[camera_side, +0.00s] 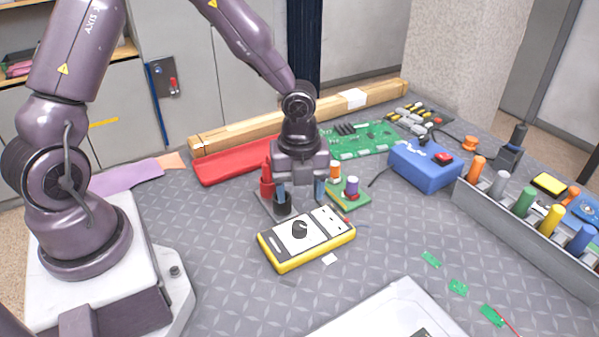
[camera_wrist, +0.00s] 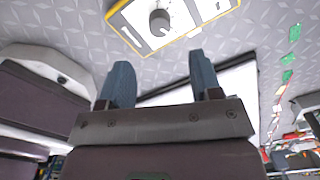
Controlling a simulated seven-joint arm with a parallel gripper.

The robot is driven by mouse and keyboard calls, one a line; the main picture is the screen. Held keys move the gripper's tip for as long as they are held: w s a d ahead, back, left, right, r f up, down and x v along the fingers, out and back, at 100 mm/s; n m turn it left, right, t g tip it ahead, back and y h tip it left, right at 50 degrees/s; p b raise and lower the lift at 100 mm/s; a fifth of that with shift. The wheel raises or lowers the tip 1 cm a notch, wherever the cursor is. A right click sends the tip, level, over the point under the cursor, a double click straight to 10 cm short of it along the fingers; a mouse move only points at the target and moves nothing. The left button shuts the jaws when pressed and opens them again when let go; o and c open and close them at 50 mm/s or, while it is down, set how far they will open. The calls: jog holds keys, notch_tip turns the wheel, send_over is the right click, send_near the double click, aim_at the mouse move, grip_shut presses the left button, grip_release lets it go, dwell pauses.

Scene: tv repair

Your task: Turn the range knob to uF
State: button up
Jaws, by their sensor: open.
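The yellow multimeter (camera_side: 322,246) lies face up on the grey table, with a white face and a dark round range knob (camera_side: 299,229) in its middle. The knob also shows at the top of the wrist view (camera_wrist: 160,20); its markings are too small to read. My gripper (camera_side: 301,196) points down with its two blue fingers apart and nothing between them. In the side view it is beyond the meter's far edge, above the table and apart from the knob. In the wrist view the open fingers (camera_wrist: 161,72) are below the meter in the picture.
A red probe (camera_side: 266,180) and a black one stand close by my gripper. A small green board with capacitors (camera_side: 351,188) is just right of it. A red tray (camera_side: 228,167) lies behind, a blue box (camera_side: 425,168) to the right. A white panel (camera_side: 385,312) lies in front.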

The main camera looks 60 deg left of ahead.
notch_tip(320, 180, up, 4)
jog(key=shift+f, duration=0.1)
dwell(0.4)
jog(key=s+a+r+n+t, duration=0.1)
jog(key=s+r+n+t, duration=0.1)
jog(key=s+r+n, duration=0.5)
jog(key=s+a+r+n+t, duration=0.1)
jog(key=s+r+n+t, duration=0.2)
jog(key=s+r+n, duration=0.4)
notch_tip(320, 180, up, 4)
jog(key=n, duration=0.8)
jog(key=shift+s+a+r+n+t, duration=0.25)
jog(key=shift+s+n+t, duration=0.05)
